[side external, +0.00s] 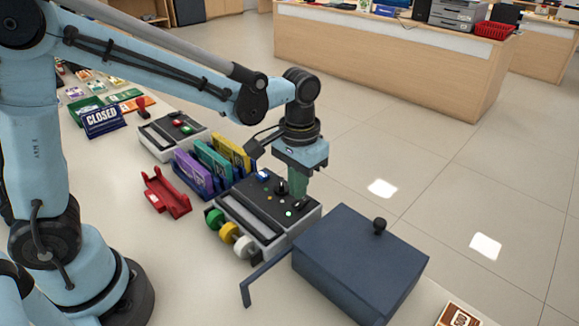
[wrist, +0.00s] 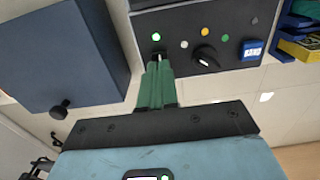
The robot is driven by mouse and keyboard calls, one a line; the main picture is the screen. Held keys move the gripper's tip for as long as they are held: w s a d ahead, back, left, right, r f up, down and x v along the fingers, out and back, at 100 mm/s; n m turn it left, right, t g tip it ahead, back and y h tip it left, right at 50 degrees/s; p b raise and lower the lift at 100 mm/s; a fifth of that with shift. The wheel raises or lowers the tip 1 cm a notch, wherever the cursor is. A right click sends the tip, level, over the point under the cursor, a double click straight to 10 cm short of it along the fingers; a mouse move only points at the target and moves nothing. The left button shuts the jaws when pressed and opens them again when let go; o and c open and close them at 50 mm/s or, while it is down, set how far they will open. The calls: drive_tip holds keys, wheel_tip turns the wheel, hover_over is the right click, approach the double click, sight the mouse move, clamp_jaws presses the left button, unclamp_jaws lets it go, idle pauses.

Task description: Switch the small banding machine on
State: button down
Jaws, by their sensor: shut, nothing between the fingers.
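The banding machine (side external: 240,212) is a grey box with a black top panel, standing under my gripper. Its panel carries a lit green lamp (wrist: 156,37), a black knob (wrist: 205,56), small yellow and white dots and a blue button marked BAND (wrist: 252,50). My gripper (side external: 300,200) has green fingers pointing down, shut and empty. In the wrist view its fingertips (wrist: 158,62) are at the panel's edge, right beside the green lamp, over what looks like a small switch. The fingertips mostly hide that switch, so its position and any contact are unclear.
A dark blue box (side external: 350,255) with a black knob stands close on the right. Green, yellow and white rolls (side external: 229,233) sit at the machine's front. A rack of coloured bundles (side external: 208,165), a red holder (side external: 165,192) and another machine (side external: 165,145) stand to the left.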

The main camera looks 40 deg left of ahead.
sight(294, 204)
drive_tip(key=shift+r, duration=2.45)
drive_tip(key=shift+s+a, duration=0.1)
drive_tip(key=s+a+t, duration=0.7)
drive_tip(key=s+a, duration=0.1)
drive_tip(key=shift+s+a+r, duration=0.15)
drive_tip(key=shift+r, duration=0.25)
